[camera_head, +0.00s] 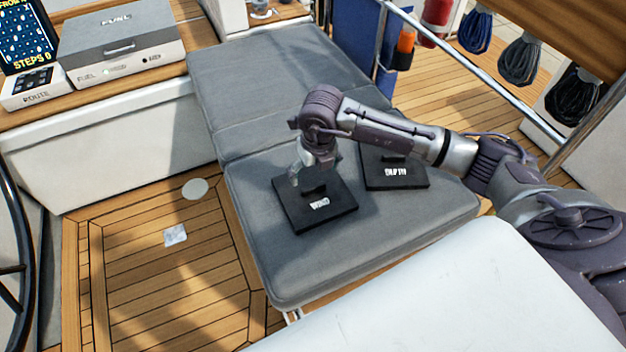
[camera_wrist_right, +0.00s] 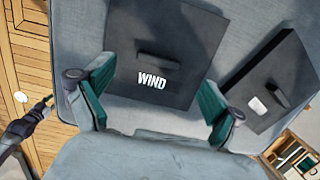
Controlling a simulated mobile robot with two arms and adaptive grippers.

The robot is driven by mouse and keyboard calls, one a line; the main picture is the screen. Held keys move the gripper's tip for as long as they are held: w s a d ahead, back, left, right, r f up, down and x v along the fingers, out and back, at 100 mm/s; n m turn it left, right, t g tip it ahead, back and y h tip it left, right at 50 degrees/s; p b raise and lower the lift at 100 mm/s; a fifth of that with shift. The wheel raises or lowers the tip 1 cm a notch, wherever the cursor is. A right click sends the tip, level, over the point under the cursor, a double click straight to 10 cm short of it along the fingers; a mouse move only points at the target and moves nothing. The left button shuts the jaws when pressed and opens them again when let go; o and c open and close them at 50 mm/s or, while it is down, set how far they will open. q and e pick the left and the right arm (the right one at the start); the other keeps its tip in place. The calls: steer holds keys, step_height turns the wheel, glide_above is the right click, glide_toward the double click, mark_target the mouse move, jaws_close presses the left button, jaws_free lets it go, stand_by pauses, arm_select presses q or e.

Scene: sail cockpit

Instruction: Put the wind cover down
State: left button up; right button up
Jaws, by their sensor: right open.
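The wind cover is a flat black square plate with a small raised grip and a white WIND label. It lies flat on the grey cushion (camera_head: 245,180), and the cover (camera_head: 325,216) also fills the upper middle of the right wrist view (camera_wrist_right: 190,40). My right gripper (camera_head: 303,172) is just above the cover's far-left part in the head view. In the right wrist view, the fingers of the gripper (camera_wrist_right: 156,80) are spread wide with green pads, and nothing is between them in their grasp. My left gripper is not in the head view.
A second black cover (camera_head: 410,179), whose label seems to read DEPTH, lies to the right on the cushion. The grey FUEL box (camera_head: 120,45) and ROUTE panel (camera_head: 32,88) stand on the left bench. Rails and rope coils (camera_head: 520,62) are at upper right. The wooden floor is mostly clear.

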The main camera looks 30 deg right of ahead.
step_height(320, 180, up, 6)
steer(key=shift+s+r+b, duration=0.25)
steer(key=shift+s+b, duration=0.05)
steer(key=shift+s, duration=0.15)
steer(key=shift+s+f, duration=0.1)
